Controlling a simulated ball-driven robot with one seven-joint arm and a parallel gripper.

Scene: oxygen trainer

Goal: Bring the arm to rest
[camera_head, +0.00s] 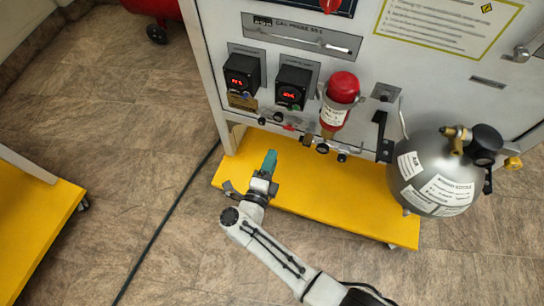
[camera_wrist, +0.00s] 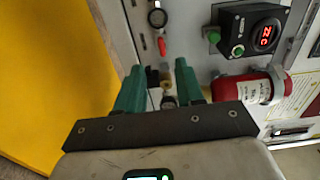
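My gripper (camera_head: 269,162) has teal-green fingers and hangs over the yellow base shelf of the trainer, in front of and below the panel's lower left valves. In the wrist view my gripper (camera_wrist: 160,78) shows its two green fingers spread apart, with nothing seen held between them. A brass fitting and a grey knob (camera_wrist: 168,102) show in the gap, seemingly behind the fingers. My arm reaches in from the lower right of the head view, bent at the wrist.
The trainer panel carries two black gauges (camera_head: 242,73) and a red-topped cylinder (camera_head: 338,98). A silver air bottle (camera_head: 436,172) stands out at right. The yellow shelf (camera_head: 330,200) lies below. A black cable (camera_head: 165,222) crosses the floor.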

